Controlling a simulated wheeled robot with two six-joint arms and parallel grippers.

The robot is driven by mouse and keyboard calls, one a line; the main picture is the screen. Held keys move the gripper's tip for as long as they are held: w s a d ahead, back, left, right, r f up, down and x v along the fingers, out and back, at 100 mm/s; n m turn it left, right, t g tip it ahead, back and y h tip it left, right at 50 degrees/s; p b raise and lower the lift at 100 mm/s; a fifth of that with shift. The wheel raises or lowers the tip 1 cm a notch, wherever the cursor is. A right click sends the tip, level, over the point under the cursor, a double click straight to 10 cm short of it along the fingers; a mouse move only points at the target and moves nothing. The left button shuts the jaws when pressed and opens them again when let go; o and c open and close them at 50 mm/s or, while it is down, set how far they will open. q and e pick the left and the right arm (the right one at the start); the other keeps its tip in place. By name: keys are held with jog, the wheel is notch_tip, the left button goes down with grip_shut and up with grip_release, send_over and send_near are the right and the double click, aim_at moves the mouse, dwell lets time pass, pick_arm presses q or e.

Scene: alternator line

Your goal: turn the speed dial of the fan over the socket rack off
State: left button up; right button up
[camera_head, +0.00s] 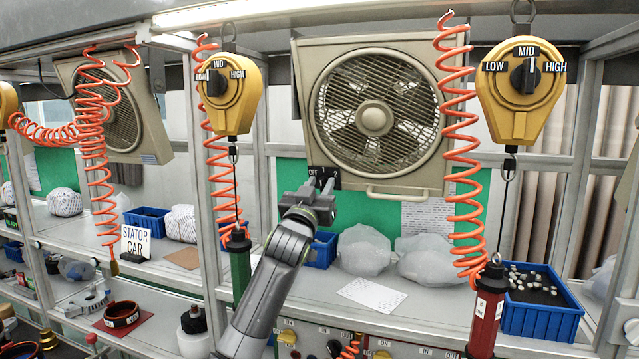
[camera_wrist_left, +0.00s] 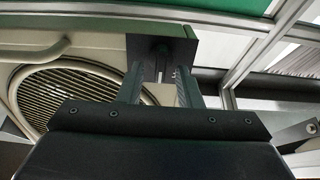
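The beige box fan (camera_head: 374,115) hangs on the frame in the middle of the head view. A black dial plate (camera_head: 326,176) with white lettering, including a "2", sits at its lower left corner. My left gripper (camera_head: 322,187) is right in front of this plate and partly covers it, so the dial's setting is hidden. In the left wrist view, the two fingers (camera_wrist_left: 160,82) stand apart, pointing at the dark plate (camera_wrist_left: 180,47). A small dark knob (camera_wrist_left: 160,50) shows between the fingertips; I cannot tell whether they touch it. My right gripper is not in view.
Yellow balancers (camera_head: 520,90) and orange coiled hoses (camera_head: 460,150) hang on both sides of the fan. A second fan (camera_head: 112,110) is at the left. Below, the shelf holds bagged parts (camera_head: 363,250) and a blue bin (camera_head: 540,318). A red tool (camera_head: 487,310) hangs at the right.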

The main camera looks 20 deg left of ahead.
pick_arm(q)
jog(key=shift+w, duration=0.15)
grip_shut()
jog(key=shift+f+n+b, duration=0.15)
jog(key=shift+n+b, duration=0.75)
jog(key=shift+b, duration=0.15)
jog(key=n+b, duration=0.2)
jog(key=shift+a+f+n, duration=0.1)
jog(key=shift+a+n, duration=0.05)
jog(key=shift+n, duration=0.15)
jog(key=shift+a+n+y+b, duration=0.15)
jog(key=shift+n+y+b, duration=0.45)
jog(key=shift+n+b, duration=2.05)
jog(key=shift+n+p, duration=0.45)
jog(key=shift+n, duration=0.2)
